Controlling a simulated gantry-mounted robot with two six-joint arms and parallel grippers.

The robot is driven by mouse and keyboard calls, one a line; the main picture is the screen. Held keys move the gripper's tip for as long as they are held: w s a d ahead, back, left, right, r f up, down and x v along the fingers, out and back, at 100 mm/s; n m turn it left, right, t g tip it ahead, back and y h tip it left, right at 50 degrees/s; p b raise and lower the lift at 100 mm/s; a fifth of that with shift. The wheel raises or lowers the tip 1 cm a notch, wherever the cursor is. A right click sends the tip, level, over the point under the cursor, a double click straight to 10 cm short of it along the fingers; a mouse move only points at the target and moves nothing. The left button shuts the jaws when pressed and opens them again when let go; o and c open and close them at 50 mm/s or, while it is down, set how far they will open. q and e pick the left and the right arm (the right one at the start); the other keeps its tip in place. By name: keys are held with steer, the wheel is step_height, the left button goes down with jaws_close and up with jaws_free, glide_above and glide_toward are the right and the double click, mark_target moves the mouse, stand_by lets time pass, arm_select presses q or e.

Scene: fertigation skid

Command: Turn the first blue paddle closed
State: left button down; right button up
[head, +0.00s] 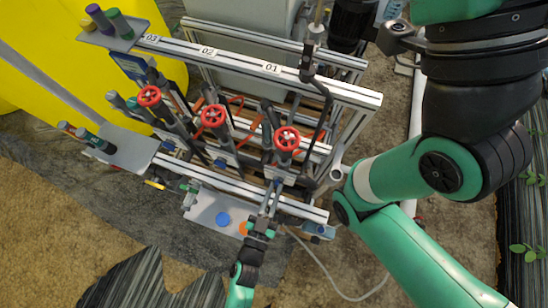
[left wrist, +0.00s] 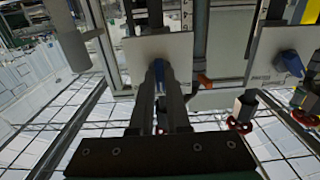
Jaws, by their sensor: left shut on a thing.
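My left gripper (head: 272,194) reaches up from the bottom to the front rail of the skid, below the right-hand red handwheel. In the left wrist view, its two long dark fingers (left wrist: 160,90) are shut on a blue paddle (left wrist: 159,67) in front of a light grey plate. The fingers hide most of this paddle, so its turn angle is hard to tell. A second blue paddle (left wrist: 290,63) sits on another grey plate to the right, clear of the fingers. My right gripper is out of view.
Red handwheels (head: 286,138) stand in a row on the skid, with labels 01, 02 and 03 along the top rail (head: 225,55). A grey plate with a blue disc (head: 222,219) lies left of my gripper. A pale hose (head: 335,288) lies on the ground.

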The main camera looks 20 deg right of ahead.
arm_select(q)
steer(key=c, duration=0.9)
jaws_free()
steer(key=p+v, duration=0.4)
steer(key=v, duration=0.7)
steer(key=shift+s+a, duration=0.25)
